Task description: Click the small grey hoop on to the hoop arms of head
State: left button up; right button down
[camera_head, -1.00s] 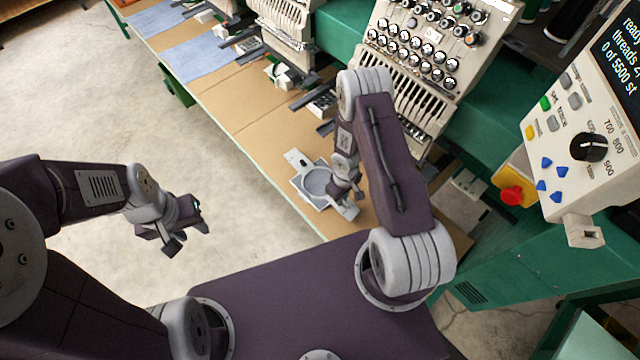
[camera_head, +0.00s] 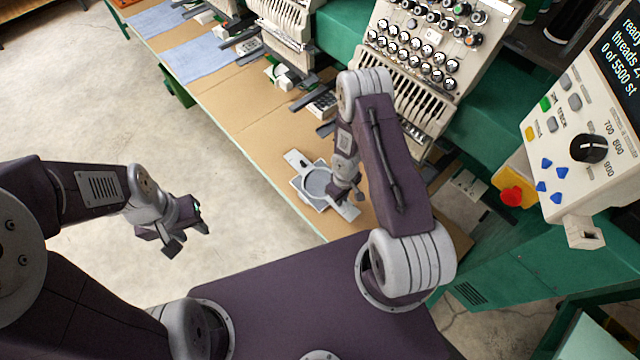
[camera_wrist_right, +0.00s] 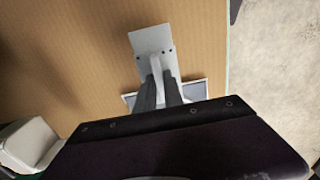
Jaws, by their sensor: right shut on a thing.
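The small grey hoop (camera_head: 299,183) shows in the head view with a round ring and flat light tabs at two opposite ends. It lies level over or on the tan table; I cannot tell whether it touches. My right gripper (camera_head: 349,193) is shut on its near side. In the right wrist view, the gripper's dark fingers (camera_wrist_right: 160,92) close on a light grey hoop tab (camera_wrist_right: 152,42). The nearest embroidery head (camera_head: 405,95) stands behind, with dark arms (camera_head: 326,128) beyond the hoop, apart from it. My left gripper (camera_head: 186,236) is open and empty over the floor.
The tan table (camera_head: 250,130) runs along green machine beams, with further heads (camera_head: 285,30) and blue cloths (camera_head: 200,57) farther back. A control panel (camera_head: 585,125) and red stop button (camera_head: 511,196) stand at right. The floor at left is clear.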

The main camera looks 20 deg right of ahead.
jog(key=shift+r, duration=0.1)
dwell(0.5)
notch_tip(320, 180, up, 4)
jog(key=p, duration=0.4)
dwell(0.5)
